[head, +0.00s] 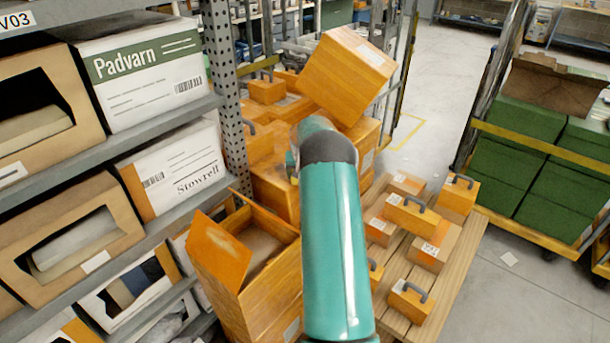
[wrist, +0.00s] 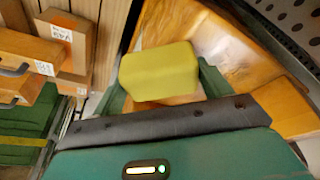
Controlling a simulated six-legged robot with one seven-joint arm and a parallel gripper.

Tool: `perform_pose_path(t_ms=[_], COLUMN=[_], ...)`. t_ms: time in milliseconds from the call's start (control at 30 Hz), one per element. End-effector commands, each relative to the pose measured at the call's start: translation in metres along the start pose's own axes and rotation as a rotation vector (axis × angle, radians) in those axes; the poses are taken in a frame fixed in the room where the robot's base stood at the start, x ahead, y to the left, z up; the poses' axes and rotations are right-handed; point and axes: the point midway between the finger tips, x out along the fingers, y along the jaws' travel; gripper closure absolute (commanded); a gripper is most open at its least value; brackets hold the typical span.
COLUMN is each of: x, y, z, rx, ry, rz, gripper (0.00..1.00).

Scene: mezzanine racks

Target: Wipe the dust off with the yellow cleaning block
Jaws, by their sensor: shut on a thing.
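The yellow cleaning block (wrist: 158,70) is between the two green fingers of my gripper (wrist: 162,84) in the wrist view. The gripper is shut on it. Behind the block is an orange surface (wrist: 225,48) with a pale, shiny patch; I cannot tell whether the block touches it. I cannot make out dust for certain in either view. In the head view my arm reaches forward to the stacked orange boxes (head: 278,192), and it hides the block and most of the gripper.
An open orange box (head: 262,290) stands left of my arm, beside a grey rack (head: 180,118) of cartons. Right of my arm, a wooden pallet (head: 455,262) carries several small orange cases with handles. A cart of green boxes (head: 522,155) stands at right. Bare floor (head: 440,95) lies behind.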

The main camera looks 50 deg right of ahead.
Motion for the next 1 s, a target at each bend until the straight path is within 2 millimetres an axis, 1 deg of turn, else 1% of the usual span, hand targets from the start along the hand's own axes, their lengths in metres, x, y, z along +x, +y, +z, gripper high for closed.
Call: perform_pose_path(t_ms=[33, 200, 300, 500, 833, 1000], x=[0.002, 0.006, 0.008, 0.010, 0.015, 0.015], y=[-0.005, -0.015, -0.020, -0.026, -0.047, -0.051], z=[-0.003, -0.010, -0.014, -0.016, -0.032, -0.035], rx=[-0.002, -0.002, -0.001, -0.001, -0.003, -0.003], ry=[0.001, 0.000, 0.001, -0.002, -0.004, -0.004], rz=[-0.001, -0.001, -0.001, -0.003, -0.005, -0.005], gripper=[0.41, 0.41, 0.41, 0.41, 0.41, 0.41])
